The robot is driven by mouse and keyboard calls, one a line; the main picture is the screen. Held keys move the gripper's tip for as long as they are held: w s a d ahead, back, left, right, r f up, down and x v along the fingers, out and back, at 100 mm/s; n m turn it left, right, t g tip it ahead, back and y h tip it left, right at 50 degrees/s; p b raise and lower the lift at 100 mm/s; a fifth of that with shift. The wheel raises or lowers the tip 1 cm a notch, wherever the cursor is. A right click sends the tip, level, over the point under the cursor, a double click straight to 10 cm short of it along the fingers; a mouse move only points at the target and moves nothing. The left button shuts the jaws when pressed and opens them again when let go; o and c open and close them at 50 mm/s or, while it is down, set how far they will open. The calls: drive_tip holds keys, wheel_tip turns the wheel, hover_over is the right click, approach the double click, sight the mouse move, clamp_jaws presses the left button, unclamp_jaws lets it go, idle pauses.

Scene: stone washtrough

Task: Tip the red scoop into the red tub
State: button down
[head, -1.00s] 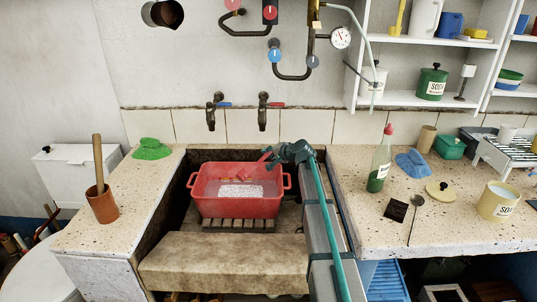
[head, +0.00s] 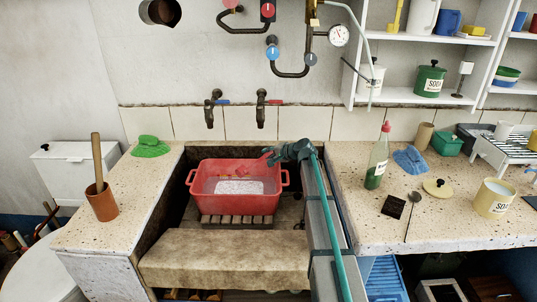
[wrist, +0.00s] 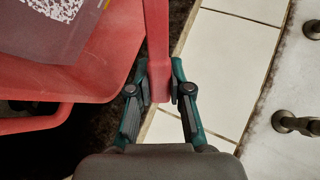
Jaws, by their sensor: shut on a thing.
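The red tub (head: 238,204) stands on slats inside the stone trough, with a white patch of powder (head: 240,187) on its floor. My gripper (head: 274,156) is above the tub's back right corner. It is shut on the handle of the red scoop (wrist: 156,35), which shows between the two fingers in the wrist view (wrist: 157,92). In the head view a small part of the scoop shows over the back of the tub; its tilt and contents are hard to tell. The tub's rim (wrist: 85,92) lies left of my fingers in the wrist view.
Two taps (head: 261,108) stick out from the wall behind the trough. A stone ledge (head: 225,260) crosses the front. The right counter holds a green bottle (head: 377,160) and a cream soap tub (head: 493,200); a brown pot (head: 102,203) stands on the left.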

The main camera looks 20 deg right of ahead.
idle(0.3)
drive_tip(key=shift+w+d+f+m+y+p, duration=0.1)
drive_tip(key=shift+f+m+y+p, duration=0.1)
drive_tip(key=shift+f, duration=0.2)
drive_tip(key=shift+w+d+f+m+y+p, duration=0.1)
drive_tip(key=shift+f+m+p, duration=0.1)
drive_tip(key=shift+f, duration=0.15)
drive_tip(key=p, duration=0.2)
drive_tip(key=shift+d+g+p, duration=0.1)
drive_tip(key=shift+g+p, duration=0.2)
drive_tip(key=shift+p, duration=0.05)
drive_tip(key=shift+f+p, duration=0.1)
drive_tip(key=shift+p, duration=0.45)
drive_tip(key=shift+s+a+r+n+t+h+b, duration=0.2)
drive_tip(key=shift+a+r+n+t+b, duration=0.1)
drive_tip(key=shift+r+b, duration=0.25)
drive_tip(key=shift+s+a+r+n+t+h+b, duration=0.2)
drive_tip(key=shift+r+n+b, duration=0.1)
drive_tip(key=shift+r+b, duration=0.15)
drive_tip(key=shift+s+a+r+n+h+b, duration=0.1)
drive_tip(key=shift+a+r+n+h+b, duration=0.1)
drive_tip(key=shift+r, duration=0.25)
drive_tip(key=shift+a+r+n+h+b, duration=0.1)
drive_tip(key=shift+r+n, duration=0.1)
drive_tip(key=shift+r, duration=0.2)
drive_tip(key=p, duration=0.2)
drive_tip(key=shift+d+r+p, duration=0.1)
drive_tip(key=shift+r+p, duration=0.3)
drive_tip(key=shift+p, duration=0.6)
